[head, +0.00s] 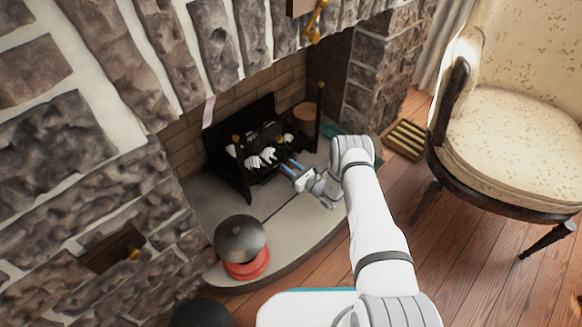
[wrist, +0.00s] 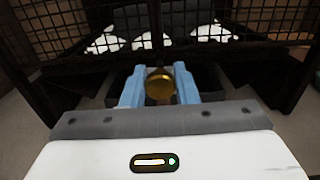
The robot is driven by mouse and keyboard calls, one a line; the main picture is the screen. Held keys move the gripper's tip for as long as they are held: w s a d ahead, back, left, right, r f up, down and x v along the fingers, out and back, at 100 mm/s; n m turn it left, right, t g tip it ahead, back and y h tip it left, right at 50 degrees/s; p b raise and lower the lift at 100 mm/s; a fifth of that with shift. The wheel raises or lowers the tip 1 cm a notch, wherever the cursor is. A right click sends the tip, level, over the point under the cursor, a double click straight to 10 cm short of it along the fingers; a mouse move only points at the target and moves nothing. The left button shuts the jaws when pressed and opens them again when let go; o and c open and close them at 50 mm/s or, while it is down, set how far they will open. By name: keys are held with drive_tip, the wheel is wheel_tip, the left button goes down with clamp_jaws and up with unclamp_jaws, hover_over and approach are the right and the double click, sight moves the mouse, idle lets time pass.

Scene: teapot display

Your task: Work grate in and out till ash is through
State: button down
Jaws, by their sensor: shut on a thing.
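The black fireplace grate (head: 243,187) stands on the stone hearth inside the fireplace, with a mesh front. White ash-like lumps (head: 262,157) lie in it, and they also show behind the mesh in the wrist view (wrist: 150,41). My gripper (head: 290,165) is at the low front of the grate. In the wrist view its blue fingers are shut on a round brass knob (wrist: 159,86) between them. The knob sits in front of a dark part under the mesh. How the knob joins that part is hidden.
A grey dome on a red base (head: 246,267) stands at the hearth's front left. A cream armchair (head: 510,140) is at the right. A slatted brass-coloured floor vent (head: 405,138) lies by the hearth.

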drive_tip(key=p+v, duration=0.1)
drive_tip(key=v, duration=0.3)
drive_tip(key=shift+w, duration=0.1)
drive_tip(key=shift+s+d+f, duration=0.1)
drive_tip(key=shift+s+d, duration=0.15)
drive_tip(key=shift+s, duration=0.05)
drive_tip(key=c, duration=1.2)
unclamp_jaws()
drive_tip(key=p+v, duration=0.2)
drive_tip(key=v, duration=0.4)
drive_tip(key=shift+s+d, duration=0.1)
drive_tip(key=shift+d, duration=0.1)
drive_tip(key=shift+s+d, duration=0.4)
drive_tip(key=shift+s, duration=0.1)
drive_tip(key=shift+o, duration=0.2)
